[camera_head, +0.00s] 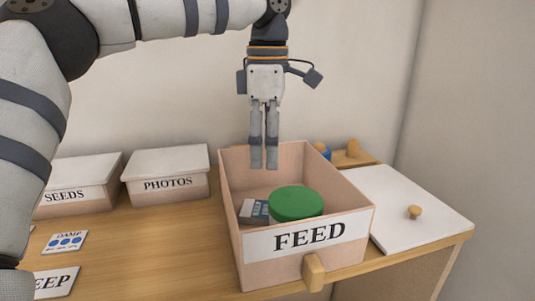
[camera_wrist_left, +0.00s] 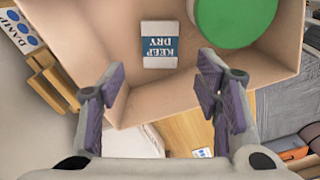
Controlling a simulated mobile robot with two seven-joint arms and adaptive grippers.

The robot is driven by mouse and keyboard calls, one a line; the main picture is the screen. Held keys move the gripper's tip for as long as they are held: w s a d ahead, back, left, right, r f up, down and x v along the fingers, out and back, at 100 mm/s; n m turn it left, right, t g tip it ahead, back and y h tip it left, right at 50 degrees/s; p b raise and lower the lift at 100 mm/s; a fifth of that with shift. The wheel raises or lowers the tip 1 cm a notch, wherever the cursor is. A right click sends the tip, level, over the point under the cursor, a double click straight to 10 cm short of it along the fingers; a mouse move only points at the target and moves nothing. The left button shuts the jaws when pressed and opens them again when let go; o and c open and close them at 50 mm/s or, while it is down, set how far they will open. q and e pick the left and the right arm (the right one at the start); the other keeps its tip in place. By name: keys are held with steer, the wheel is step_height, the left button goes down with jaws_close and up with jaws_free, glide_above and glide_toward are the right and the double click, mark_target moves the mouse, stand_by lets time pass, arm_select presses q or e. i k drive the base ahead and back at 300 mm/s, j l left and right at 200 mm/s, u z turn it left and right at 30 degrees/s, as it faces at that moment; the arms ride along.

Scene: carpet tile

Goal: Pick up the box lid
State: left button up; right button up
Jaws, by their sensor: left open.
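A flat white lid (camera_head: 432,195) with a round wooden knob (camera_head: 414,212) lies on the table at the right, beside the open pinkish box labelled FEED (camera_head: 306,264). My left gripper (camera_head: 264,168) points down over the rear part of the FEED box, to the left of the lid and apart from it. In the left wrist view its two fingers (camera_wrist_left: 166,100) stand wide apart with nothing between them. A round green-topped thing (camera_head: 296,201) and a small KEEP DRY packet (camera_wrist_left: 160,46) lie inside the box. My right gripper is not in view.
White-topped boxes marked PHOTOS (camera_head: 168,186) and SEEDS (camera_head: 66,196) stand at the left. A DAMP card (camera_head: 66,241) lies in front of them. A wooden piece (camera_head: 353,154) and a blue thing (camera_head: 322,150) stand behind the FEED box. A wall rises behind.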

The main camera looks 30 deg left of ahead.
mark_target(406, 216)
steer(key=k+l, duration=0.8)
